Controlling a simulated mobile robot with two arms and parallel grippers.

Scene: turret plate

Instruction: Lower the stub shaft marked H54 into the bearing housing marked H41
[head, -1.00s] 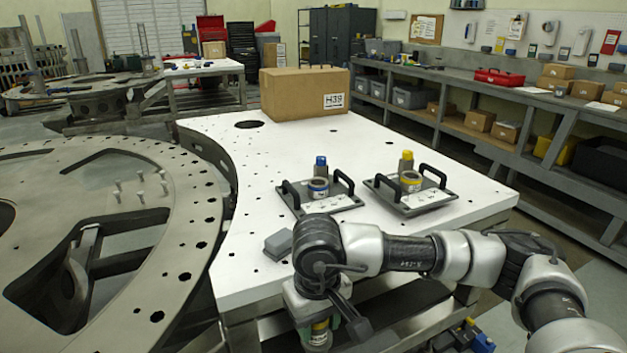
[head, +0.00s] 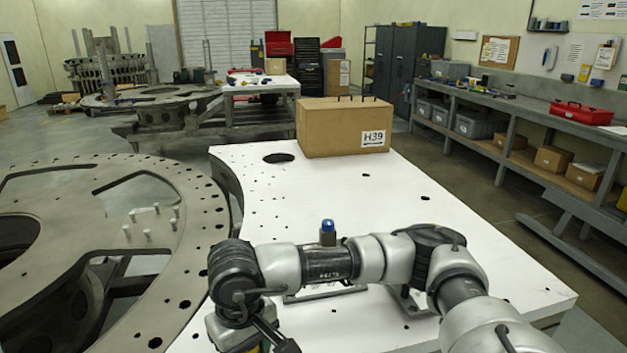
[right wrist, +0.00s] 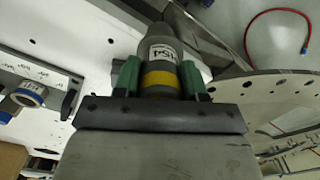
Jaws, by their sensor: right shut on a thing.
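My right gripper (right wrist: 160,80) is shut on a grey stub shaft (right wrist: 160,52) with a yellow band, between green fingers in the right wrist view. Its label appears to read H54. In the head view my right arm covers most of the fixture plates. A blue-topped post (head: 327,230) shows above the arm. I cannot make out H41 anywhere. My left gripper is not in view.
A cardboard box (head: 345,128) marked H39 stands at the back of the white table (head: 400,215). The large holed turret ring (head: 195,215) lies left of the table, with several upright pins. The table's middle, beyond the arm, is clear.

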